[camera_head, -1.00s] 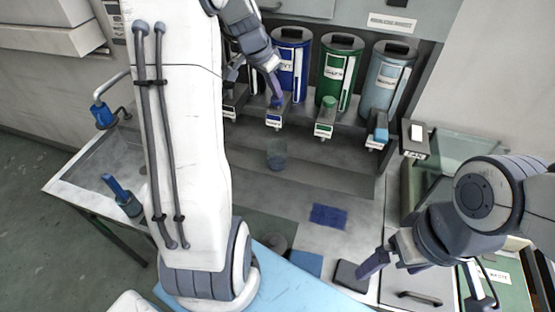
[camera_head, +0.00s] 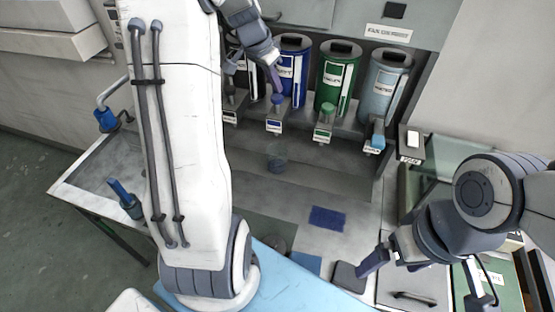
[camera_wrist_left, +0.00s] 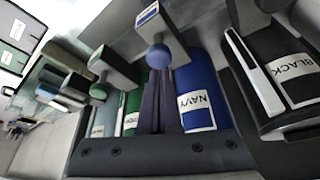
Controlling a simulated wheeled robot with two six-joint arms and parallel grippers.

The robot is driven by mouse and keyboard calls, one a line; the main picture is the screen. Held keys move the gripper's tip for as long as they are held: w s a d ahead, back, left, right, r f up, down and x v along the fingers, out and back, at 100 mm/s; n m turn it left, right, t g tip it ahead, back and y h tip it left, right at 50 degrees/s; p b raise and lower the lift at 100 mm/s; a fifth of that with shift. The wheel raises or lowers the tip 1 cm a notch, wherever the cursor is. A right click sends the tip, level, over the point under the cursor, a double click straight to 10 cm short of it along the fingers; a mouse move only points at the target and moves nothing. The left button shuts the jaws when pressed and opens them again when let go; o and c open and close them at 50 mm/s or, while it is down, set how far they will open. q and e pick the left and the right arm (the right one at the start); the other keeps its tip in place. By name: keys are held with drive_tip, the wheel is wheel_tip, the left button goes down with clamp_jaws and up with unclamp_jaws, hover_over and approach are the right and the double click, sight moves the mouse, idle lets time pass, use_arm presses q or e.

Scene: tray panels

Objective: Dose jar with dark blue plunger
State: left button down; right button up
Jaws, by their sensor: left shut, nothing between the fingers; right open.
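The navy canister (camera_head: 291,68) stands in the dispenser row, labelled NAVY in the left wrist view (camera_wrist_left: 197,105). Its dark blue plunger knob (camera_head: 277,100) sits on the dispensing block below it; the knob also shows in the left wrist view (camera_wrist_left: 158,56). My left gripper (camera_head: 277,86) is shut and empty, its fingertips just above the knob; I cannot tell whether they touch. A see-through bluish jar (camera_head: 277,158) stands upright on the ledge below that block; its contents are unclear. My right gripper (camera_head: 378,264) is open and empty above the front of the counter.
A green canister (camera_head: 336,78) and a grey-blue canister (camera_head: 383,88) stand to the right with their own plungers. The black canister (camera_wrist_left: 288,75) is largely behind my left arm. A blue cloth-like square (camera_head: 328,218) and a dark pad (camera_head: 347,276) lie on the counter.

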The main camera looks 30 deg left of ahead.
sight(276, 97)
use_arm(q)
drive_tip(key=shift+f, duration=0.15)
idle(0.5)
drive_tip(key=shift+f+b, duration=1.95)
drive_tip(key=shift+b, duration=0.1)
drive_tip(key=shift+r, duration=0.1)
drive_tip(key=shift+r+p, duration=1.45)
drive_tip(key=shift+r, duration=0.55)
drive_tip(key=shift+f, duration=0.1)
